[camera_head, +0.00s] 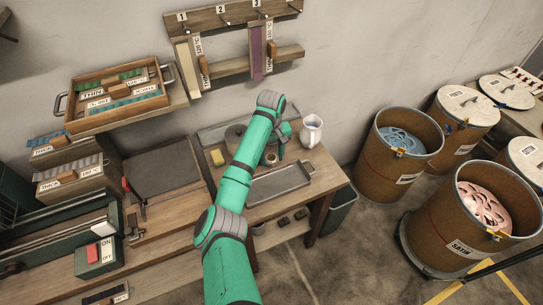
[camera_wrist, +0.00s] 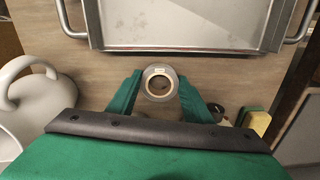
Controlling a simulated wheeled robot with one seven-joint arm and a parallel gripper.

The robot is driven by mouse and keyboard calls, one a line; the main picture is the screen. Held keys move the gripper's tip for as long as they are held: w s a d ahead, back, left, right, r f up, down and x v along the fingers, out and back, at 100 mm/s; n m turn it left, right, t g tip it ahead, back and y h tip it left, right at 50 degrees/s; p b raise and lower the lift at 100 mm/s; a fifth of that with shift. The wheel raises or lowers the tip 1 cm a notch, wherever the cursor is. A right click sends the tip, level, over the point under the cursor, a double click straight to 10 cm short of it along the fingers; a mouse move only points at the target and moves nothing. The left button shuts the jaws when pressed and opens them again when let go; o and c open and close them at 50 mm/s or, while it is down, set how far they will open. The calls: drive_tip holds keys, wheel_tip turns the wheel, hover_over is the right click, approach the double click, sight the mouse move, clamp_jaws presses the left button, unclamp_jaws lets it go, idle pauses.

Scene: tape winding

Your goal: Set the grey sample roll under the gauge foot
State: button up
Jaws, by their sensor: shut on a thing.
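A small grey roll with a pale tan core (camera_wrist: 173,88) sits between the two teal fingers of my gripper (camera_wrist: 158,95) in the wrist view. My gripper is shut on it, with a finger at either side. In the head view my gripper (camera_head: 276,151) is over the wooden bench, behind the metal tray, and the roll (camera_head: 271,157) shows as a small ring beside it. Whether the roll touches the bench is unclear. I cannot make out the gauge foot in either view; my arm covers part of the bench.
A metal tray (camera_head: 281,185) lies in front of my gripper. A white jug (camera_head: 312,131) stands to its right, and a yellow block (camera_head: 218,157) to its left. A dark round object (camera_head: 234,134) is partly behind my arm. Drums stand on the floor at the right.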

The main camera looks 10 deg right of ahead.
drive_tip(key=shift+f, duration=0.15)
drive_tip(key=o, duration=1)
